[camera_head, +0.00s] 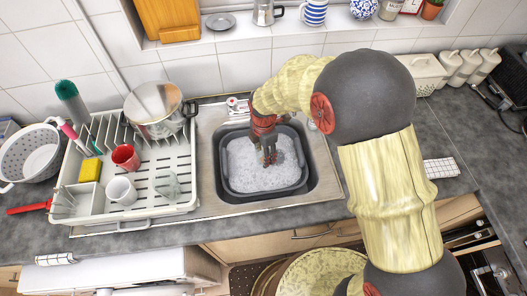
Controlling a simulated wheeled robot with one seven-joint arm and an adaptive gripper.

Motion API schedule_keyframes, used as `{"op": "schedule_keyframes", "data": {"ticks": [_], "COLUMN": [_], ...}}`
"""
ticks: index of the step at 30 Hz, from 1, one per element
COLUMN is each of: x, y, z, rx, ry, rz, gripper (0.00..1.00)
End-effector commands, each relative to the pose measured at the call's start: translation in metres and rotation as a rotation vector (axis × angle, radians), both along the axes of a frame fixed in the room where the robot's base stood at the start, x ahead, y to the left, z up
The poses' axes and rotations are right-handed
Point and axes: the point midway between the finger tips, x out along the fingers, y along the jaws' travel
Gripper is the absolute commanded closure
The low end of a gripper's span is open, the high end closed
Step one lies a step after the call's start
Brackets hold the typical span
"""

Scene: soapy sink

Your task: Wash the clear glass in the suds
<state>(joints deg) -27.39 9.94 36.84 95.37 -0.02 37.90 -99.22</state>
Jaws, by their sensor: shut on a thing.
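My gripper (268,155) points down into the dark grey basin (226,183), which sits in the sink. Its fingers are at the white suds (247,174) and are shut on the clear glass. The glass is barely visible against the foam and the dark fingers, so I cannot make out its outline or how deep it sits. The suds cover most of the basin's inside.
The white dish rack (150,209) on the left holds a red mug (125,157), a white mug (121,190), a pot (155,108) and a small greyish-green item (168,186). A colander (30,155) stands farther left. The right counter (455,215) has free room.

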Motion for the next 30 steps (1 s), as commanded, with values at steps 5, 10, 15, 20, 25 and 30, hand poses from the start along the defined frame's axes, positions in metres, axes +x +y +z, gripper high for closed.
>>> {"op": "schedule_keyframes", "data": {"ticks": [5, 10, 15, 20, 25, 30], "x": [0.000, 0.000, 0.000, 0.000, 0.000, 0.000], "y": [0.000, 0.000, 0.000, 0.000, 0.000, 0.000], "z": [-0.023, -0.041, -0.059, -0.076, -0.095, -0.113], "rx": [-0.001, -0.001, 0.000, -0.001, 0.000, -0.001], "ry": [0.001, 0.001, 0.000, 0.001, 0.000, 0.001], "rz": [0.000, 0.000, 0.000, 0.000, 0.000, 0.000], "gripper": [0.87, 0.87, 0.87, 0.87, 0.87, 0.87]}}
